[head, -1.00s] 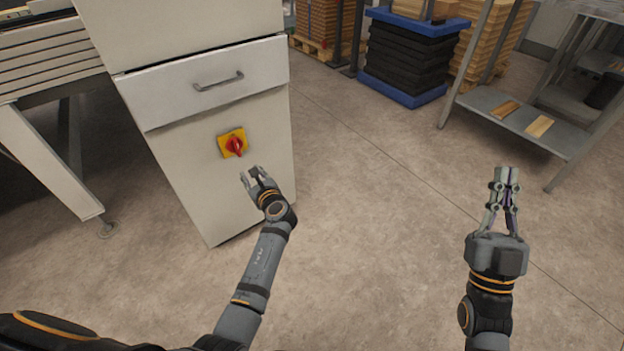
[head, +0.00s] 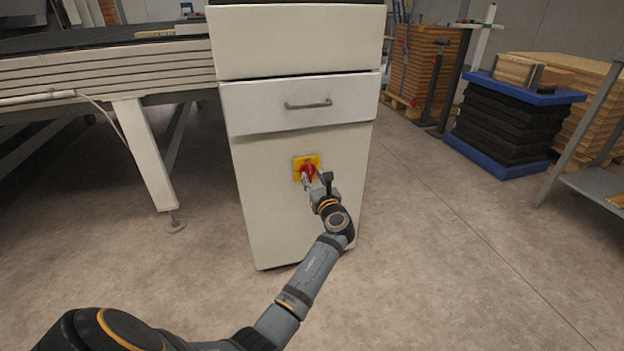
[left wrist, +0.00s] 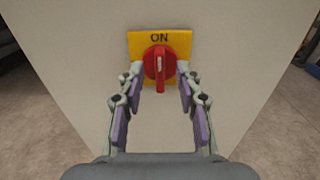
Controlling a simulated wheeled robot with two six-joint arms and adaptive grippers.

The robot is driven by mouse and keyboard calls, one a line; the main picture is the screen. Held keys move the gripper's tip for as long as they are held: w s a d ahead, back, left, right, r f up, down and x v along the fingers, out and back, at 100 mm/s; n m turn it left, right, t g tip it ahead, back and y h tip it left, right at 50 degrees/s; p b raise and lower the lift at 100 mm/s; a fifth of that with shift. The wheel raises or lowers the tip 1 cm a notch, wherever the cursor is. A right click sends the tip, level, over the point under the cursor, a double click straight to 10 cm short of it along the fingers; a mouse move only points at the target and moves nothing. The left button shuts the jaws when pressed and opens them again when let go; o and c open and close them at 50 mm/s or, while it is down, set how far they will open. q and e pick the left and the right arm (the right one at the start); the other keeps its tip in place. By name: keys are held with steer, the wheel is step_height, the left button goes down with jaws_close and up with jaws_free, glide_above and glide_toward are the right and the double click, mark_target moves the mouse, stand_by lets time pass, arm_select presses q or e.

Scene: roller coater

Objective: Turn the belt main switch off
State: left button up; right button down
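The belt main switch is a red rotary knob (left wrist: 159,66) on a yellow plate (left wrist: 179,41) marked ON at its top. The knob's handle is upright in the left wrist view, with its white mark below the ON label. In the head view the red knob (head: 307,172) sits on the front of the white cabinet (head: 300,225), below its drawer. My left gripper (left wrist: 158,90) is open, one finger on each side of the knob, with a gap to the handle on both sides. In the head view my left gripper (head: 317,182) partly covers the switch. My right gripper is out of view.
A drawer handle (head: 308,104) sticks out above the switch. A conveyor frame leg (head: 148,155) stands left of the cabinet. Stacked black crates (head: 502,128) and a grey shelf (head: 600,184) stand to the right. The floor between is clear.

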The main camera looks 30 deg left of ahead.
mark_target(311, 172)
arm_select(q)
steer(key=shift+b+x, duration=0.35)
steer(key=shift+x, duration=1.15)
jaws_close()
